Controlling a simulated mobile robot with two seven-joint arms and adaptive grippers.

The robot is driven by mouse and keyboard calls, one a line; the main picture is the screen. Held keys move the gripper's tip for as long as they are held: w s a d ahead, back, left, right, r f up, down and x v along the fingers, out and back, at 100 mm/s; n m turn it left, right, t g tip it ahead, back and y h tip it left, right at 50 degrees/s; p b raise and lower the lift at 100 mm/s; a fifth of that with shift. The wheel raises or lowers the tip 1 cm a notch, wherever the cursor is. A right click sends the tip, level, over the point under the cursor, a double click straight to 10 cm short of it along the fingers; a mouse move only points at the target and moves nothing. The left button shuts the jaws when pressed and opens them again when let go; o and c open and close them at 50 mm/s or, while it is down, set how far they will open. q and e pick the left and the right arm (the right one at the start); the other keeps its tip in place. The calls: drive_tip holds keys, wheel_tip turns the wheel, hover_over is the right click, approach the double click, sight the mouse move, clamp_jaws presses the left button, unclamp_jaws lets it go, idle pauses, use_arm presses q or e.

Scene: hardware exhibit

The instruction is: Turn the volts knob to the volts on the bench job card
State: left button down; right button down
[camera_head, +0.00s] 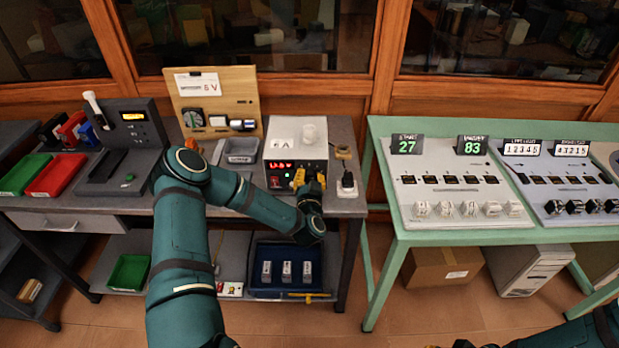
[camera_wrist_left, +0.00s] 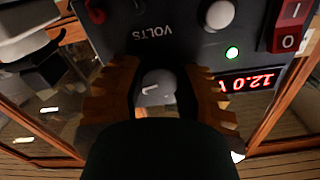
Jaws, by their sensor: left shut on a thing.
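The power supply (camera_head: 312,150) stands on the grey bench with a red lit display. The volts knob (camera_wrist_left: 155,88) is pale grey with a light pointer mark, below the VOLTS label in that picture. My left gripper (camera_head: 309,182) is at the front panel; its orange fingers (camera_wrist_left: 160,98) are shut on the knob from both sides. A white card (camera_head: 197,83) on the wooden board appears to read 5 V. My right arm shows only partly at the lower right; its jaws are unclear.
A black plug-like item (camera_head: 347,184) stands right of the supply, and a grey tray (camera_head: 241,150) left of it. A green table (camera_head: 390,155) with counter panels is at right.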

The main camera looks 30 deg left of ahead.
use_arm(q)
drive_tip(key=shift+r+n+b, duration=0.1)
drive_tip(key=shift+n+b, duration=0.25)
drive_tip(key=shift+n, duration=0.45)
drive_tip(key=n+b, duration=0.1)
drive_tip(key=n, duration=0.2)
drive_tip(key=shift+b, duration=0.35)
drive_tip(key=n+b, duration=0.3)
drive_tip(key=n, duration=0.3)
drive_tip(key=shift+a+n+b, duration=0.1)
drive_tip(key=shift+n+b, duration=0.2)
drive_tip(key=shift+b, duration=0.05)
drive_tip(key=shift+n+b, duration=0.65)
drive_tip(key=shift+n, duration=0.55)
drive_tip(key=shift+n+b, duration=0.45)
drive_tip(key=shift+n, duration=0.65)
drive_tip(key=c, duration=0.6)
unclamp_jaws()
